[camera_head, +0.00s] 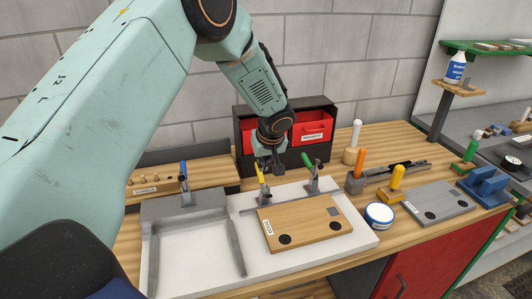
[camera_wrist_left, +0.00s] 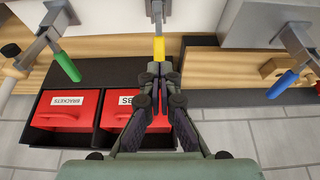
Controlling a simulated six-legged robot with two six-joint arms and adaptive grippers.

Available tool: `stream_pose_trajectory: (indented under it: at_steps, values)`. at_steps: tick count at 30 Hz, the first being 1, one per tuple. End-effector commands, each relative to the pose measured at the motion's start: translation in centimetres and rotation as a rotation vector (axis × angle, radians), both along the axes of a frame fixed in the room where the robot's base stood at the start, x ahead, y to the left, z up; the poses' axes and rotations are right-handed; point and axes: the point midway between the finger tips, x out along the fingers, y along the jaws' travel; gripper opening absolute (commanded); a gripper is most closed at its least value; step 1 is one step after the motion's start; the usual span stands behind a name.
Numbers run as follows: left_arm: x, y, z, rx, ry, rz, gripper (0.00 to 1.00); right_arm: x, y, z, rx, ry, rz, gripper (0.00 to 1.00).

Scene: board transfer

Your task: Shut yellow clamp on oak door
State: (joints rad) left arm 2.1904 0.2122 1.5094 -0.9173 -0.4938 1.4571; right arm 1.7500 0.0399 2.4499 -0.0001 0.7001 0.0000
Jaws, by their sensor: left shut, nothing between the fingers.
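The oak door (camera_head: 310,226) lies flat on the white board (camera_head: 200,262), with two dark round holes and a label. The yellow clamp (camera_head: 261,174) stands at the door's back edge, its handle raised and leaning slightly. The yellow handle also shows in the left wrist view (camera_wrist_left: 159,48). My left gripper (camera_head: 270,166) is shut and empty, just behind and beside the yellow handle. In the left wrist view my left gripper (camera_wrist_left: 158,72) has its fingertips close to the handle's end; I cannot tell whether they touch. My right gripper is not in view.
A green-handled clamp (camera_head: 308,160) stands right of the yellow one, and a blue-handled clamp (camera_head: 183,172) left. A dark cabinet with red drawers (camera_head: 312,127) stands close behind. A paint tin (camera_head: 380,214) and a grey door (camera_head: 438,203) lie to the right.

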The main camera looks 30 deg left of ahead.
Motion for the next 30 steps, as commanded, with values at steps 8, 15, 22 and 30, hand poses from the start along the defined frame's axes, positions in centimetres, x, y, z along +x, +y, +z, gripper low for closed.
stream_pose_trajectory:
  at_steps: [8,15,22,30]
  values:
    - [-1.0,-1.4,-2.8,0.001,0.003,-0.005,0.00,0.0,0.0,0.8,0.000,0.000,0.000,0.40]
    - [-1.6,-2.1,-3.6,0.000,0.000,-0.002,0.00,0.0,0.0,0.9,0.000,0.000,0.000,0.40]
    - [-1.7,-2.1,-3.6,0.000,0.000,-0.002,0.00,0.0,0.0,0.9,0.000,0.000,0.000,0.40]
    - [-1.5,-2.1,-3.7,0.005,-0.005,-0.003,0.00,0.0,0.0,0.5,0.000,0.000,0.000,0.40]
